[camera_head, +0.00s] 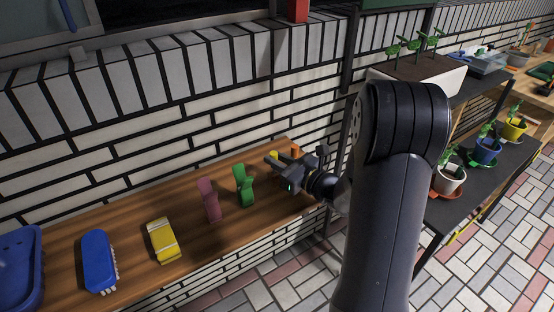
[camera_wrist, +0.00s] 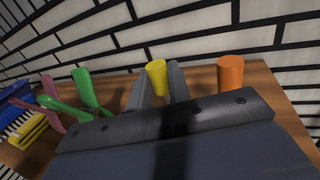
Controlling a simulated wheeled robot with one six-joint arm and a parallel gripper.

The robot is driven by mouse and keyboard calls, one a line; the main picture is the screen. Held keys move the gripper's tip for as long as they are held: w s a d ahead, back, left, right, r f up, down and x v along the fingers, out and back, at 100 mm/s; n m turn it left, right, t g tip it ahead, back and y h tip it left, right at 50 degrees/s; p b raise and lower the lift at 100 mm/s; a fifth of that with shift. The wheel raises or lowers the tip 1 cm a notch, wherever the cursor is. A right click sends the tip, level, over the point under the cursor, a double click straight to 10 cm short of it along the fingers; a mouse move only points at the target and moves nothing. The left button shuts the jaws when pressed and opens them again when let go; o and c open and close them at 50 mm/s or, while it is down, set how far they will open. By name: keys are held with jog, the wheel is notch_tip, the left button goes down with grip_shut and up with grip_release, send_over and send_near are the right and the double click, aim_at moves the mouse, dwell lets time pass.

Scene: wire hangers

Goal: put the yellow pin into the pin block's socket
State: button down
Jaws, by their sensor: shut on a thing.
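The yellow pin (camera_wrist: 157,74) stands upright between the two fingers of my gripper (camera_wrist: 160,84) in the wrist view. My gripper is shut on it. In the head view the yellow pin (camera_head: 273,155) shows as a small yellow top at my gripper (camera_head: 277,162), over the back right part of the wooden shelf. The pin's lower end is hidden by the fingers and the gripper body. I cannot make out the pin block or its socket in either view.
An orange cylinder (camera_wrist: 231,75) stands close to the right of my gripper. A green object (camera_head: 244,186) and a pink one (camera_head: 209,200) stand to the left. A yellow brush (camera_head: 162,240) and a blue brush (camera_head: 98,262) lie farther left on the wooden shelf (camera_head: 130,238). A brick wall runs behind.

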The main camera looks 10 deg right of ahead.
jog(key=shift+f, duration=0.15)
jog(key=c, duration=1.2)
grip_release()
jog(key=shift+c, duration=0.2)
jog(key=shift+s+d, duration=0.15)
jog(key=shift+v, duration=1.3)
jog(key=s+d+r+p, duration=0.2)
jog(key=s+r, duration=0.2)
jog(key=s, duration=0.4)
jog(key=shift+s+d, duration=0.25)
jog(key=shift+d, duration=0.15)
jog(key=w+f, duration=0.1)
jog(key=w, duration=0.1)
jog(key=w+a+f+b, duration=0.1)
jog(key=w, duration=0.1)
jog(key=w+a+f+b, duration=0.1)
jog(key=w, duration=0.2)
jog(key=shift+a+f, duration=0.1)
